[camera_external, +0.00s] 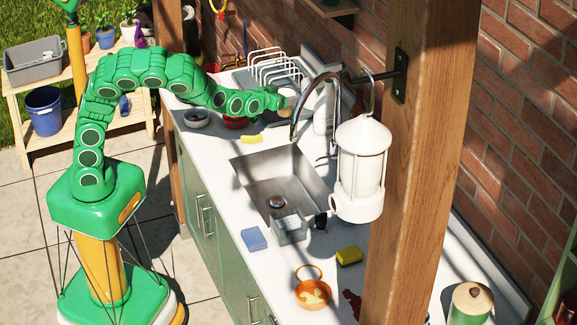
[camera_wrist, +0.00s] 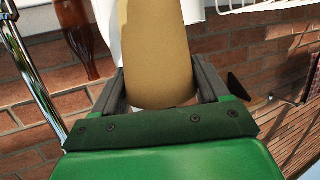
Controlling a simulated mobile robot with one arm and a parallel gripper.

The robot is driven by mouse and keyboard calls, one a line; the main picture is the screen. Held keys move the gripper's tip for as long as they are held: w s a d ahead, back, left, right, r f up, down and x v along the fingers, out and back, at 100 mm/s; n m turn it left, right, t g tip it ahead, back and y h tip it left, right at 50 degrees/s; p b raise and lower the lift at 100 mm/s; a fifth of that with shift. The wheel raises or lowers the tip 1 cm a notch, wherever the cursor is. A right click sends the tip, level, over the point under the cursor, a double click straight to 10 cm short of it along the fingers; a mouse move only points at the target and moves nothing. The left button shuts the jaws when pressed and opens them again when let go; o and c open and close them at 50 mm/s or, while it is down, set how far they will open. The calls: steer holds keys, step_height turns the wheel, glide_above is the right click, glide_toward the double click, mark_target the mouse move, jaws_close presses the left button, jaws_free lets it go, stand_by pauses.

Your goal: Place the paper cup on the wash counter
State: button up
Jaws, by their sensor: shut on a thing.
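My gripper (camera_wrist: 165,90) is shut on a tan, tapered paper cup (camera_wrist: 155,45), which fills the space between the two dark fingers in the wrist view. In the external view, my gripper (camera_external: 281,103) is over the far part of the counter, near the dish rack and the faucet. The cup (camera_external: 284,104) shows there only as a small tan patch, mostly hidden by the gripper. The white wash counter (camera_external: 222,143) runs along the brick wall, with a steel sink (camera_external: 290,182) set into it.
A wire dish rack (camera_external: 270,72) and chrome faucet (camera_external: 313,95) stand close to the gripper. A red bowl (camera_external: 235,122), grey bowl (camera_external: 197,118) and yellow item (camera_external: 251,139) lie nearby. A white lantern (camera_external: 360,165) hangs in front. Sponges, a grey box and an orange bowl (camera_external: 313,294) occupy the near counter.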

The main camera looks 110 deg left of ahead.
steer(key=w+d+r+m+t+h, duration=0.15)
steer(key=w+d, duration=0.25)
steer(key=d, duration=0.9)
steer(key=w+d+m+t+h, duration=0.2)
steer(key=w+d+t, duration=0.15)
steer(key=d, duration=0.95)
steer(key=w+d+r+m+t+h, duration=0.15)
steer(key=w+d, duration=0.35)
steer(key=d, duration=0.8)
steer(key=s+d+m+t+h, duration=0.1)
steer(key=s+d+m+h, duration=0.2)
steer(key=d, duration=1.3)
steer(key=shift+w+d+f, duration=0.3)
steer(key=shift+w+f, duration=1.8)
steer(key=shift+w, duration=0.3)
steer(key=shift+w+d+f, duration=0.35)
steer(key=shift+w+f, duration=1.75)
steer(key=shift+w, duration=0.25)
steer(key=shift+w+d+f, duration=0.3)
steer(key=shift+w+f, duration=1.8)
steer(key=shift+w, duration=0.3)
steer(key=shift+f, duration=0.1)
steer(key=o, duration=0.9)
